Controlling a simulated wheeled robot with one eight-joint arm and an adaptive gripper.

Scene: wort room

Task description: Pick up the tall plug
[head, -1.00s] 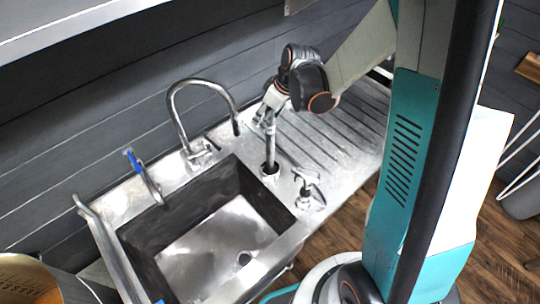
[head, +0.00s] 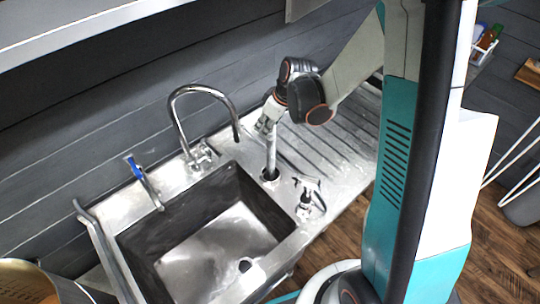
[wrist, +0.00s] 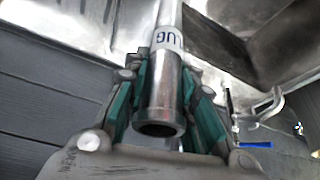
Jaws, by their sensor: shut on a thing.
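The tall plug (head: 271,158) is a slim upright metal tube. Its lower end stands in a round opening in the steel top, just right of the sink basin. My gripper (head: 268,124) is around the tube's upper part and shut on it. In the wrist view the plug (wrist: 160,105) runs between the green-padded fingers (wrist: 160,95), its open hollow end toward the camera. Dark letters reading "LUG" show on a pale band farther along it. The lower end inside the opening is hidden.
The sink basin (head: 165,262) lies left of the plug. A curved tap (head: 178,115) and a blue-handled fitting (head: 143,178) stand on its back rim. A small metal fitting (head: 309,198) stands close at the plug's right. The ribbed drainboard (head: 345,140) is clear.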

